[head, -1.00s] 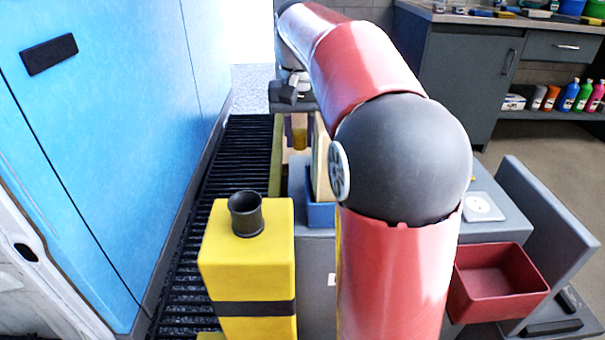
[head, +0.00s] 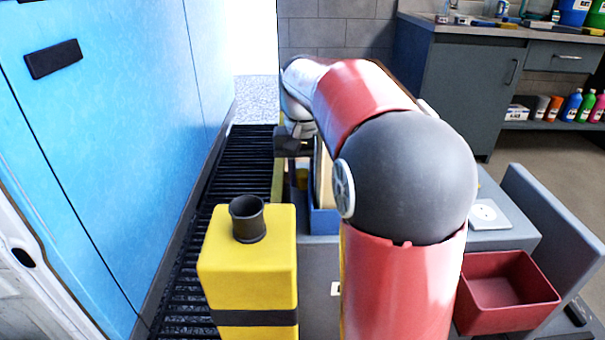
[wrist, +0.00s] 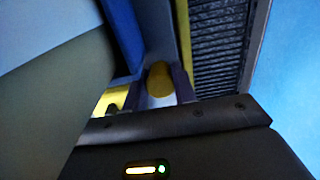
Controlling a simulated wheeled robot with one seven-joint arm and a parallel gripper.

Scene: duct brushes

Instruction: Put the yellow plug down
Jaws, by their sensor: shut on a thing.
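The yellow plug (wrist: 159,79) is between the two fingers of my gripper (wrist: 163,90) in the wrist view, and the gripper is shut on it. The plug is low, beside the tray's left wall. Its lower end is hard to see, so I cannot tell whether it touches a surface.
A yellow post (head: 247,263) with a black cup-like top stands nearer. The black grating (head: 215,200) and blue panel (head: 110,130) lie left. A red bin (head: 505,292) sits right. My own arm hides much of the grey worktop (head: 510,235).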

